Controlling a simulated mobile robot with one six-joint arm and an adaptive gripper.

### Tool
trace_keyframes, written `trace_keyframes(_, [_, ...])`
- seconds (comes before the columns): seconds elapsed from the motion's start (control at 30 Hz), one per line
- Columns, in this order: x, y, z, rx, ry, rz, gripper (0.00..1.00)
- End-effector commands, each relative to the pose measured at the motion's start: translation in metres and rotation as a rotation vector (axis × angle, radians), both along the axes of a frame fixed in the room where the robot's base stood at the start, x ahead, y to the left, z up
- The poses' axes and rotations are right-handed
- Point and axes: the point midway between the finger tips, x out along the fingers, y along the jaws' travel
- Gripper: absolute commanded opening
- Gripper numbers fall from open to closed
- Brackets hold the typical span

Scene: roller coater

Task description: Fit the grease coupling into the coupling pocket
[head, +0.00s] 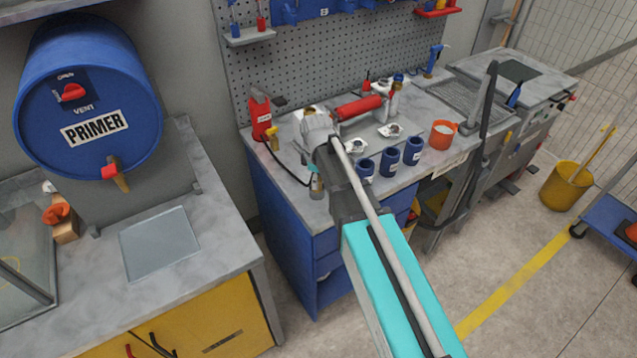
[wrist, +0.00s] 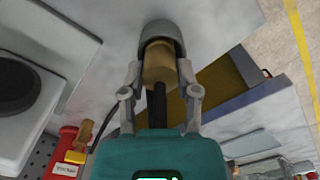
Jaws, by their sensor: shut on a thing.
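The grease coupling (wrist: 159,60), a tan cylinder with a dark grey rounded cap at its far end, sits between the fingertips of my gripper (wrist: 161,73). The gripper is shut on it. A dark shaft or hose shows between the fingers behind it. In the head view a small tan-and-grey piece (head: 316,186) at the front edge of the blue bench looks like the same coupling; my arm hides most of the gripper there. I cannot identify the coupling pocket for certain in either view. A dark round opening (wrist: 12,85) in a pale block shows at the wrist view's left edge.
The bench top holds a red bottle (head: 261,116), a red roller (head: 358,107), several dark blue cups (head: 390,161) and an orange cup (head: 442,134). A thin black hose (head: 288,165) curves near my gripper. A blue primer drum (head: 88,100) stands left.

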Motion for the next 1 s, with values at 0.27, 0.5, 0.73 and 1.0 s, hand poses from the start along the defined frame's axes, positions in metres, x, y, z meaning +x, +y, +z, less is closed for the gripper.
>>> trace_keyframes(0.27, [0.0000,-0.0003,0.0002,0.000,0.000,0.000,0.00])
trace_keyframes(0.5, [0.0001,-0.0005,-0.0028,0.000,0.000,-0.001,0.51])
trace_keyframes(0.73, [0.0002,-0.0007,-0.0026,0.000,0.000,-0.001,0.76])
trace_keyframes(1.0, [0.0002,-0.0010,-0.0025,0.000,0.000,-0.001,0.76])
